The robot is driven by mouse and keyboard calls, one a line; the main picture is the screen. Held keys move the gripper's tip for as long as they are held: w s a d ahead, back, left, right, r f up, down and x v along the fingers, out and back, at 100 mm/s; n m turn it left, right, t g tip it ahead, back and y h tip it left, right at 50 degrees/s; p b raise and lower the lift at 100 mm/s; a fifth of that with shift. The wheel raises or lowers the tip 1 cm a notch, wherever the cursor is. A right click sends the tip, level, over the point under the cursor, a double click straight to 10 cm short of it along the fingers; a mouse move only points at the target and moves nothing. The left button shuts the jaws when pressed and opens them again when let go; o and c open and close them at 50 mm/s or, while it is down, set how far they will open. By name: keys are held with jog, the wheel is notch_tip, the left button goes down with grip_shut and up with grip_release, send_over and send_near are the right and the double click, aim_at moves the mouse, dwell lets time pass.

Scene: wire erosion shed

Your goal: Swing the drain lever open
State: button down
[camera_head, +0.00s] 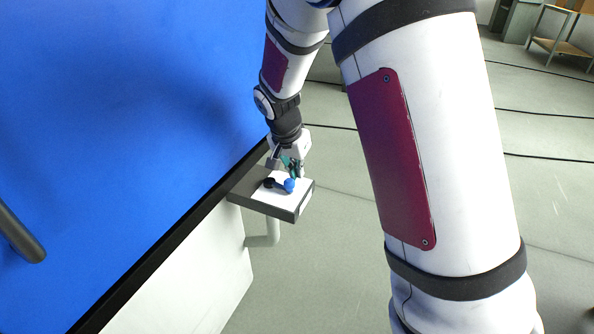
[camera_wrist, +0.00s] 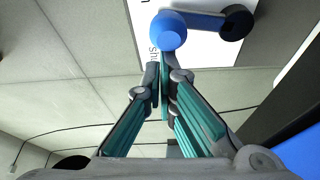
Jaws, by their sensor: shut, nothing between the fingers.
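The drain lever (camera_head: 279,184) is a short blue-grey arm with a round blue knob (camera_head: 290,185) at one end and a dark pivot (camera_head: 268,183) at the other. It lies across the white top plate of a small grey box (camera_head: 259,203). In the wrist view the blue knob (camera_wrist: 168,30) is just beyond my fingertips, and the dark pivot (camera_wrist: 237,22) is to its right. My gripper (camera_head: 290,168) is above the box, close to the knob. It also shows in the wrist view (camera_wrist: 164,72), with its green-padded fingers shut and empty. I cannot tell whether the fingertips touch the knob.
The box juts from a large blue and white machine (camera_head: 130,110) on the left, with a pale pipe (camera_head: 266,234) beneath it. A dark bar (camera_head: 20,235) is at the far left.

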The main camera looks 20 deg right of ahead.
aim_at(293, 183)
jog(key=s+a+m, duration=0.1)
jog(key=m, duration=0.1)
jog(key=s+a+m+g, duration=0.1)
jog(key=shift+r+m+h+p, duration=0.1)
jog(key=shift+m+h+p, duration=0.2)
jog(key=shift+m+p, duration=0.1)
jog(key=shift+s, duration=0.1)
jog(key=shift+s+a, duration=0.15)
jog(key=shift+a, duration=0.15)
jog(key=shift+a, duration=0.1)
jog(key=d, duration=0.2)
jog(key=w+d+r+p, duration=0.1)
jog(key=shift+d, duration=0.35)
jog(key=p+v, duration=0.3)
jog(key=v, duration=0.6)
jog(key=shift+a, duration=0.1)
